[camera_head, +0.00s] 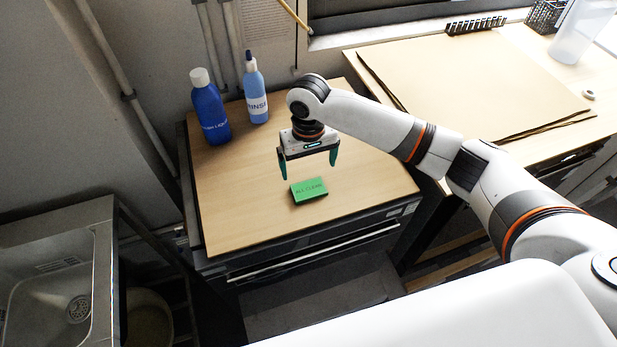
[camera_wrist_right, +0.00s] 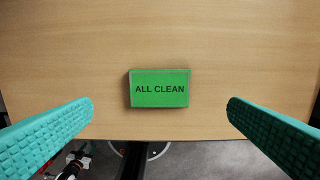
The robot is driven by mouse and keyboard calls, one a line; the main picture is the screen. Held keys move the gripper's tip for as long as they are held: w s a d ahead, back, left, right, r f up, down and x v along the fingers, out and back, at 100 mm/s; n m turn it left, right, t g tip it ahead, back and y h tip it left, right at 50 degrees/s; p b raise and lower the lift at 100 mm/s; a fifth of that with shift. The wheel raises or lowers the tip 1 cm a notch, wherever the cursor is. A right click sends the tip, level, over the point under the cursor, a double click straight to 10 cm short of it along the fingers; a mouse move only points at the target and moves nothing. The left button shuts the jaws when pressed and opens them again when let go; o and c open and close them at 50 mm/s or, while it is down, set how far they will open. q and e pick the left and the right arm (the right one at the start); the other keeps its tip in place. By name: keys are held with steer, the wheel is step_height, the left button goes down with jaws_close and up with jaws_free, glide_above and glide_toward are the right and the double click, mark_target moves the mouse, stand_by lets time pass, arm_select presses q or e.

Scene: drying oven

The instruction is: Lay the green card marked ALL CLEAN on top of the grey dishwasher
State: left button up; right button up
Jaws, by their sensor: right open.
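The green card (camera_head: 308,190) marked ALL CLEAN lies flat, text up, on the wooden top of the grey dishwasher (camera_head: 240,222), close to its front edge. In the right wrist view the card (camera_wrist_right: 159,89) sits near the middle, with the top's front edge just below it. My right gripper (camera_head: 309,172) is open and empty above and slightly behind the card. Its teal fingers (camera_wrist_right: 160,118) stand wide apart, one on each side of the card and clear of it. My left gripper is not in view.
A dark blue bottle (camera_head: 210,107) and a lighter blue rinse bottle (camera_head: 255,92) stand at the back left of the top. A sink (camera_head: 60,270) is at the left. A counter with brown board (camera_head: 470,80) is at the right. The top around the card is clear.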

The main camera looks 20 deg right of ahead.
steer(key=shift+r, duration=2.1)
